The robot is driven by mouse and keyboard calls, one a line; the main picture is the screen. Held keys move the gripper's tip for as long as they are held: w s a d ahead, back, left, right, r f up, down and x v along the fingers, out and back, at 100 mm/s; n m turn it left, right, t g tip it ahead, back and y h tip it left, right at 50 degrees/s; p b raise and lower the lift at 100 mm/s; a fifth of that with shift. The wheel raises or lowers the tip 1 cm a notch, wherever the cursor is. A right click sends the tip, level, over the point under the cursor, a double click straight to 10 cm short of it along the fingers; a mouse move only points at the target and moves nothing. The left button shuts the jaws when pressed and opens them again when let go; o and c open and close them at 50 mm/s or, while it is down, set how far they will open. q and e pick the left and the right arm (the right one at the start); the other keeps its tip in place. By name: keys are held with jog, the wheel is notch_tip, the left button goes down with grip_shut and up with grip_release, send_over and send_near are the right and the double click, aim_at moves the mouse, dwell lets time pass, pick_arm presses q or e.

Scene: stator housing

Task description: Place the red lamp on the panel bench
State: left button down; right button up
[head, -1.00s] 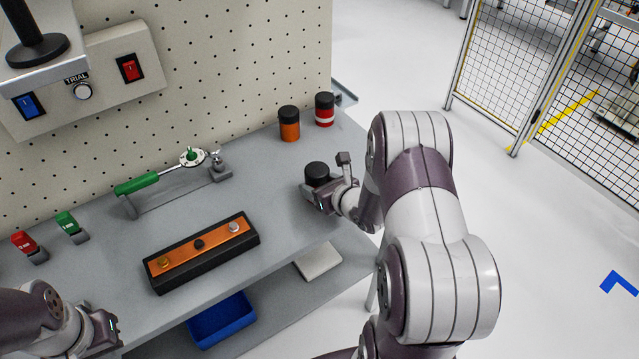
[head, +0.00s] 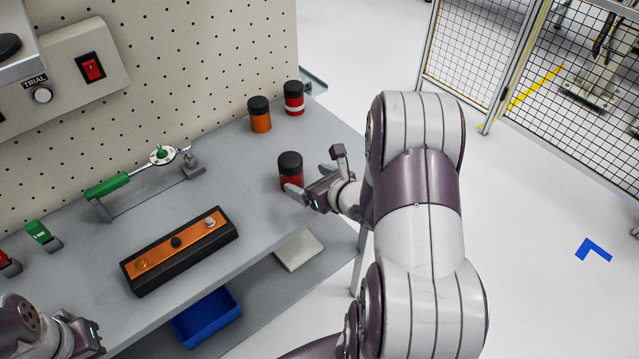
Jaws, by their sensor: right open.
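The red lamp (head: 291,171), a short red cylinder with a black top, stands upright on the grey panel bench (head: 250,210) near its right front part. My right gripper (head: 312,174) is open just to the right of the lamp. Its near finger covers part of the lamp's lower front; I cannot tell whether they touch. My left gripper (head: 88,338) is at the bottom left corner, partly cut off by the frame, and its jaws are not clear.
An orange canister (head: 260,115) and a red canister with a white band (head: 294,99) stand at the back right. A black box with an orange top (head: 180,250) lies in front of a green-handled tool (head: 125,184). A blue bin (head: 206,316) sits below.

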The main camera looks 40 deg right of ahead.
jog(key=s+a+r+n+g, duration=0.1)
jog(key=s+a+n+g, duration=0.4)
jog(key=n, duration=1.2)
jog(key=s+a+r+n+g, duration=0.1)
jog(key=s+a+n+g, duration=0.5)
jog(key=n, duration=1.2)
jog(key=shift+s+a+r+h, duration=0.4)
jog(key=shift+s+a, duration=0.55)
jog(key=shift+a, duration=0.15)
